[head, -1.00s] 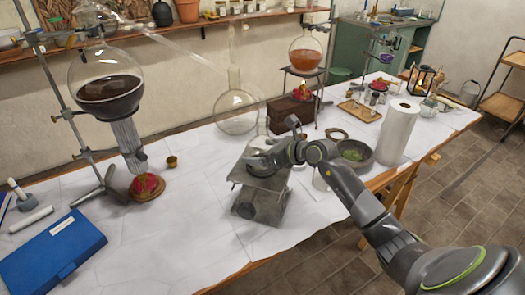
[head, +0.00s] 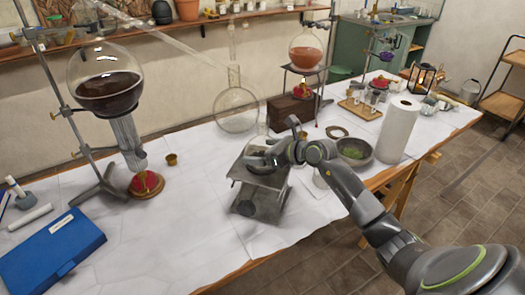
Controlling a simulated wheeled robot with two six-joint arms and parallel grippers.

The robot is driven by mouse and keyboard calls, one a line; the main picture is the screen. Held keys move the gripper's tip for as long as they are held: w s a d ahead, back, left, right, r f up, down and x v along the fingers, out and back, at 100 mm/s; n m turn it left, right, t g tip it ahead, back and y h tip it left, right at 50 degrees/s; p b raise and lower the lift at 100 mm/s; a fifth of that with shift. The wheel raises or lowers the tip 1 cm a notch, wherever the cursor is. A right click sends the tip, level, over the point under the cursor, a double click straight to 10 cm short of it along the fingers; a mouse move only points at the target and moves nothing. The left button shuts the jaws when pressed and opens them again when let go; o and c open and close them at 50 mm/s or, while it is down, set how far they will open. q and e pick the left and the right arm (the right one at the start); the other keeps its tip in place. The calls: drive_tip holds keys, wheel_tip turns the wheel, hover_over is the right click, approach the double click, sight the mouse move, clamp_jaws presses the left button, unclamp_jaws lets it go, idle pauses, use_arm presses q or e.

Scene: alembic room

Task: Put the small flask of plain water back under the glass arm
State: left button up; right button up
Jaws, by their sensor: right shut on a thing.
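My right gripper (head: 257,161) is low over the top plate of a grey metal lab jack (head: 262,199) at the middle front of the table. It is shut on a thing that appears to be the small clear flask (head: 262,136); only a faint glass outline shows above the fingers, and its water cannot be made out. The glass arm (head: 165,42) slopes down to the right from the big flask of dark liquid (head: 106,92). Near its lower end stands a large clear round flask (head: 236,110), behind the jack. My left gripper is not in view.
A brown block (head: 290,113) and a tripod with an orange-filled flask (head: 305,50) stand behind the gripper. A grey bowl (head: 354,152) and a paper roll (head: 399,131) stand to the right.

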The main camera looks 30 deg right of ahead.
drive_tip(key=o, duration=0.9)
drive_tip(key=shift+b+v, duration=0.6)
drive_tip(key=shift+v, duration=8.1)
